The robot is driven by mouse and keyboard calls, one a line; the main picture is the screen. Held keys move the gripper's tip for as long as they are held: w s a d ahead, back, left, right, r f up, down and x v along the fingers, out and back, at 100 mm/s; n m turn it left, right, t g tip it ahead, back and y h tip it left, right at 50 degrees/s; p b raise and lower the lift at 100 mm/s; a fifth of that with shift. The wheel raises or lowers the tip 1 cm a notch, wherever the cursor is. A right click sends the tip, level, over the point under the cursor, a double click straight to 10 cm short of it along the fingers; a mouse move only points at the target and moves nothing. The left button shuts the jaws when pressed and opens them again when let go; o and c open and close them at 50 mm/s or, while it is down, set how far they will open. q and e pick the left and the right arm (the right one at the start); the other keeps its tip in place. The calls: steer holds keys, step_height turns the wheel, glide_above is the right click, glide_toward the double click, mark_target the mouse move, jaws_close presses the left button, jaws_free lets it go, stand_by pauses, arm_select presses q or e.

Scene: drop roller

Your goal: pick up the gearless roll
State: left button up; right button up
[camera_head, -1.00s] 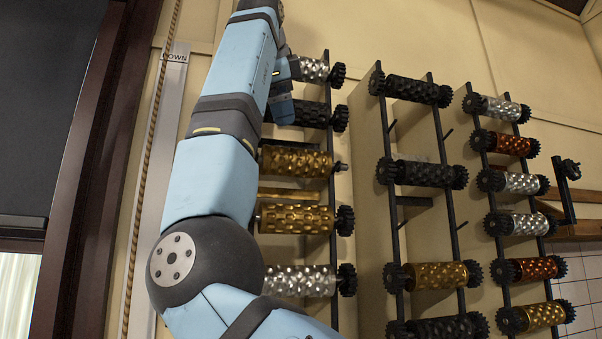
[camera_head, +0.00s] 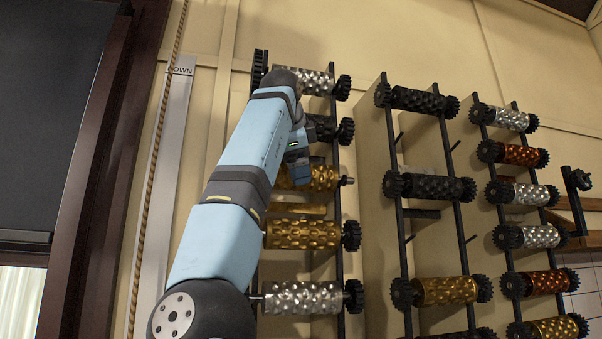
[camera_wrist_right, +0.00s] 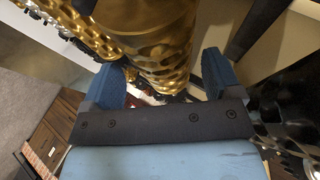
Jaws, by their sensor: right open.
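The gearless roll (camera_head: 325,178) is gold and dimpled, third from the top on the left rack. Its right end shows a bare shaft without a gear; its left part is hidden behind my right gripper (camera_head: 297,172). In the right wrist view, a gold roll (camera_wrist_right: 150,48) lies lengthwise between the two blue fingers of the right gripper (camera_wrist_right: 162,75). The fingers are spread apart, and I cannot tell whether either touches the roll. My left gripper is not in view.
A black roll (camera_head: 325,128) is just above and a gold geared roll (camera_head: 302,235) just below on the same rack. A silver roll (camera_head: 302,298) sits lower. The middle rack (camera_head: 388,135) with more rolls stands to the right.

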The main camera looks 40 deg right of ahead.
steer(key=x, duration=0.3)
steer(key=shift+w+d, duration=0.25)
steer(key=shift+d, duration=0.05)
steer(key=shift+s+a+r, duration=0.1)
steer(key=shift+s+a, duration=0.1)
steer(key=shift+a, duration=0.05)
steer(key=c, duration=0.5)
jaws_close()
